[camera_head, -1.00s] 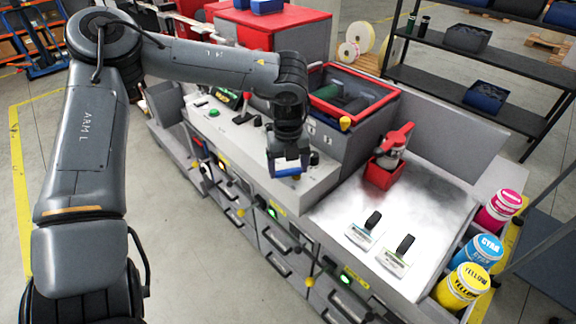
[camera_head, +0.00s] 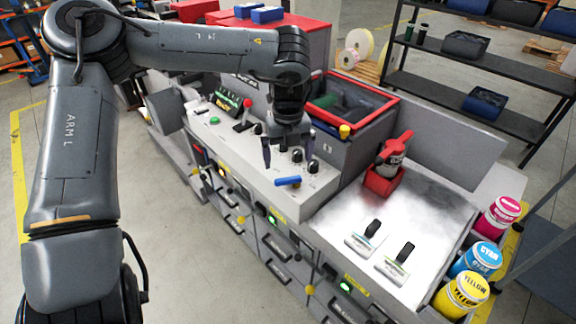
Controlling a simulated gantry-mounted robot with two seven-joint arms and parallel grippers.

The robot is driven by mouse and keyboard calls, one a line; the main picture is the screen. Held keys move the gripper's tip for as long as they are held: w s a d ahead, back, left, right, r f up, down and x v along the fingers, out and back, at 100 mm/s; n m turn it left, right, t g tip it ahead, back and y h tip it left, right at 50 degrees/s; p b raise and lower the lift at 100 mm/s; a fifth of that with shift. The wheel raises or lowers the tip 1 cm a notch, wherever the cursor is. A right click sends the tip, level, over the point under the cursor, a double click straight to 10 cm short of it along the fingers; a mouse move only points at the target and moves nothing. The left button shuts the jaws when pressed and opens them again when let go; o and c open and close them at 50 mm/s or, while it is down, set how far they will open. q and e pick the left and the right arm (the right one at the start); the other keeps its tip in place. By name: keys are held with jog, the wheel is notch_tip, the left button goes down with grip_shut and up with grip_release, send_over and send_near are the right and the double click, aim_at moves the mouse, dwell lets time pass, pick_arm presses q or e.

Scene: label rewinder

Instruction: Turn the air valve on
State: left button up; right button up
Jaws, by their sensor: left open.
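The blue lever handle (camera_head: 287,182), which looks like the air valve, is at the front of the grey control panel (camera_head: 245,172), lying roughly crosswise in the picture. My left gripper (camera_head: 288,158) is open and empty, fingers pointing down, just above and behind the blue handle in the picture. The handle shows in full and no finger appears to touch it. Black knobs (camera_head: 313,167) sit beside and behind the fingers. My right gripper is not in view.
A red-rimmed bin (camera_head: 379,115) stands behind the panel. A red lever (camera_head: 246,106) and a green button (camera_head: 214,120) are on the panel's left.

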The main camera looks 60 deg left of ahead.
pick_arm(q)
jog(key=shift+r, duration=2)
